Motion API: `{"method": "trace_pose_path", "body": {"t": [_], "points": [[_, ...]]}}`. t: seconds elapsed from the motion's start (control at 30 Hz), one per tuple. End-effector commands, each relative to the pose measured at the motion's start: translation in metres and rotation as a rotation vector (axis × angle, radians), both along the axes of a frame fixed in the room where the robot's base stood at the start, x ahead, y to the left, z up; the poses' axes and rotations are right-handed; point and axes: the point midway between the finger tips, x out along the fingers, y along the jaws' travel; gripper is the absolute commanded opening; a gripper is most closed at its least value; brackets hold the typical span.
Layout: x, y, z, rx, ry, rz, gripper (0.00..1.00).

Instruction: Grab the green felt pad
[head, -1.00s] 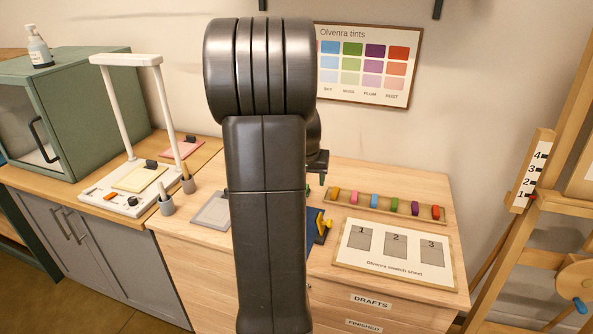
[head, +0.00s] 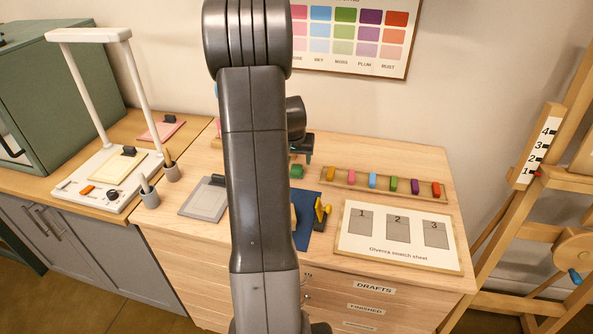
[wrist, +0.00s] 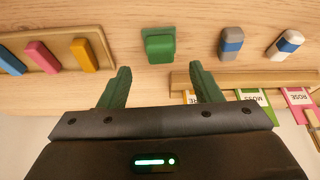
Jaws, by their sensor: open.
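The green felt pad (wrist: 160,46) is a small block on the wooden tabletop, centred ahead of my fingers in the wrist view. In the head view the pad (head: 296,171) shows just right of my arm, perhaps partly hidden by it. My gripper (wrist: 160,72) is open, with its two dark green fingers spread wider than the pad and nothing between them. In the head view my gripper (head: 305,156) appears just above the pad in the picture, largely hidden behind my arm.
A wooden tray (head: 345,188) of coloured blocks lies right of the pad in the head view. Two blue, white and grey blocks (wrist: 231,44) lie beside the pad in the wrist view. A wooden rack (wrist: 262,80) with labelled swatches stands near the right finger.

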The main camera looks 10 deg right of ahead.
Motion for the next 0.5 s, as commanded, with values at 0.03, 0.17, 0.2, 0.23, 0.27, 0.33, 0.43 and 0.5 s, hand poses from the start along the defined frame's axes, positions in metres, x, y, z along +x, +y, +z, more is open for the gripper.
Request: {"method": "trace_pose_path", "body": {"t": [0.03,0.17,0.2,0.23,0.27,0.33,0.43,0.5], "points": [[0.001,0.000,-0.001,0.000,0.000,0.000,0.58],[0.002,-0.001,-0.009,0.000,0.002,0.000,0.58],[0.003,-0.001,-0.013,0.000,0.003,0.000,0.58],[0.004,-0.001,-0.016,0.000,0.003,0.001,0.58],[0.005,-0.001,-0.020,0.000,0.004,0.001,0.58],[0.007,-0.002,-0.029,0.000,0.003,0.001,0.58],[0.012,-0.003,-0.040,0.001,0.002,0.000,0.58],[0.014,-0.004,-0.046,0.000,0.001,0.000,0.58]]}}
